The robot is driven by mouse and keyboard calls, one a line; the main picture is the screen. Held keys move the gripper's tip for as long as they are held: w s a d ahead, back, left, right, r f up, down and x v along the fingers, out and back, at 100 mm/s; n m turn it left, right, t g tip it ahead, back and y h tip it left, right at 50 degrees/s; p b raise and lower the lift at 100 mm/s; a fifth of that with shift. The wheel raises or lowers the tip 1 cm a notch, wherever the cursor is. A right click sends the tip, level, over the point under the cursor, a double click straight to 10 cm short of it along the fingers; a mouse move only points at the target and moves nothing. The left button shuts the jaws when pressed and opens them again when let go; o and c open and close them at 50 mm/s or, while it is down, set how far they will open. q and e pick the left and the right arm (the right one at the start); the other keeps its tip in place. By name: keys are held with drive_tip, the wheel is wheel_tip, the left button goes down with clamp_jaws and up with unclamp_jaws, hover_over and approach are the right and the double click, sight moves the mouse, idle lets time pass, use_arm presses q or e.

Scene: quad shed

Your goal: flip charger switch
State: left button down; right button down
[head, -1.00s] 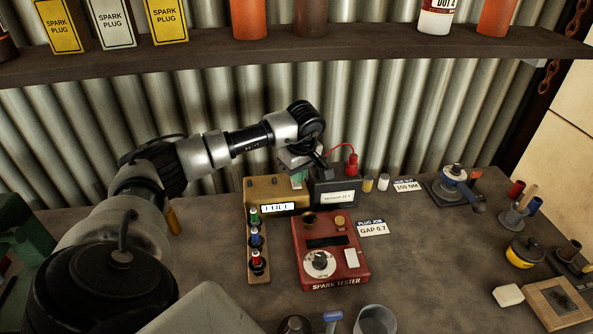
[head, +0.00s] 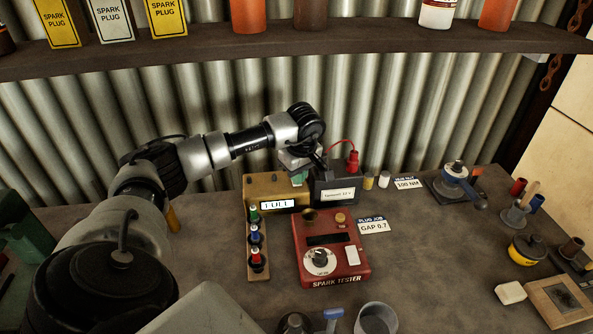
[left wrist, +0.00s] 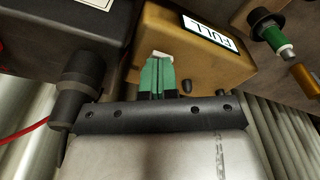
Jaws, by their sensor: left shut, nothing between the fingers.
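The charger is a brass-coloured box (head: 262,189) with a white display reading "FULL" (head: 278,205), at the back of the bench. It also shows at the top of the left wrist view (left wrist: 185,60). My left gripper (head: 299,179) is shut and empty, reaching over the charger's back right part. In the left wrist view its green fingertips (left wrist: 157,72) are together, close to the box's side, by a small pale piece (left wrist: 163,54). A small dark knob (left wrist: 187,86) is just right of the fingers. I cannot tell which piece is the switch, or whether the fingers touch it.
A dark battery box (head: 335,192) with a red lead and red cap (head: 352,162) stands right beside the charger. A red spark tester (head: 346,258) and a rack of spark plugs (head: 258,262) are in front. A shelf (head: 330,42) runs above.

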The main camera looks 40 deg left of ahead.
use_arm(q)
drive_tip(key=shift+f, duration=0.2)
drive_tip(key=shift+r+p, duration=2.3)
drive_tip(key=shift+r, duration=1.25)
